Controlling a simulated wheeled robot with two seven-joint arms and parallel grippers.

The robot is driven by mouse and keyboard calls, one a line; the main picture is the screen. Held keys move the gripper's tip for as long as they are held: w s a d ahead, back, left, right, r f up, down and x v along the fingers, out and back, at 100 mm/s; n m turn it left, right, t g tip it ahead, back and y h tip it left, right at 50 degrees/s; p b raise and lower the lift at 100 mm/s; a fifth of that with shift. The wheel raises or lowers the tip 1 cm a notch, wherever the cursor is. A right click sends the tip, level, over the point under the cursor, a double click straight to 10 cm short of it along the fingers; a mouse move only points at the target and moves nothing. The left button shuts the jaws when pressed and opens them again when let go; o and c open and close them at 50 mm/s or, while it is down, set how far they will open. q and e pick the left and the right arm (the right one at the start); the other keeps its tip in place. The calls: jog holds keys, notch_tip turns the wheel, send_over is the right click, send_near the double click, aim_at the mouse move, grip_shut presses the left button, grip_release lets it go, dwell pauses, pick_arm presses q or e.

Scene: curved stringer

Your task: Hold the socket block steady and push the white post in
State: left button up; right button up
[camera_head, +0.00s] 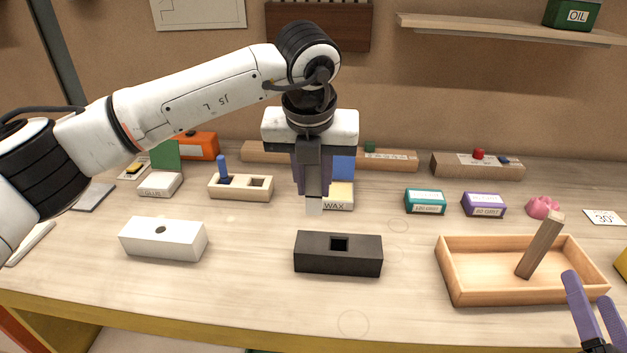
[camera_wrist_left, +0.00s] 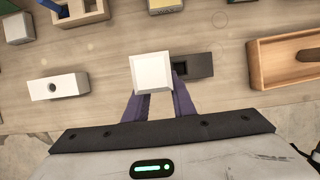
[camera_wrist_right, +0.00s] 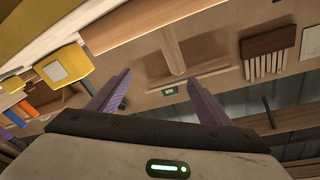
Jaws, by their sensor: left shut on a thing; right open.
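My left gripper (camera_head: 313,186) is shut on a white square post (camera_head: 314,206), pointing down above the table, behind and a little left of the dark block. The post's square end shows between the fingers in the left wrist view (camera_wrist_left: 152,80). A dark block (camera_head: 338,262) with a square hole on top lies at the front middle; it also shows in the left wrist view (camera_wrist_left: 198,66). A white block (camera_head: 163,243) with a round hole lies to its left. My right gripper (camera_head: 593,297) is open and empty at the lower right, by the tray's front corner.
A wooden tray (camera_head: 480,296) holding a leaning brown post (camera_head: 541,245) stands at the right. A wooden block with a blue peg (camera_head: 240,189), a wax box (camera_head: 338,194), a teal box (camera_head: 425,202) and a purple box (camera_head: 484,205) stand behind. The table between the two front blocks is clear.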

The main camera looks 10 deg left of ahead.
jog(key=w+a+n+y, duration=0.5)
jog(key=w+a+y, duration=0.1)
jog(key=w+a, duration=0.3)
notch_tip(320, 180, up, 3)
jog(key=n+g+y, duration=1)
jog(key=n+g, duration=0.6)
jog(key=n, duration=0.4)
send_over(369, 254)
jog(key=d, duration=0.2)
jog(key=shift+s+a+f, duration=0.1)
jog(key=shift+s+f, duration=0.05)
jog(key=shift+s, duration=0.05)
jog(key=w+d+f+n+g+h, duration=0.1)
jog(key=w+d+f+g+h, duration=0.2)
jog(key=d+h, duration=0.2)
jog(key=shift+x, duration=5.15)
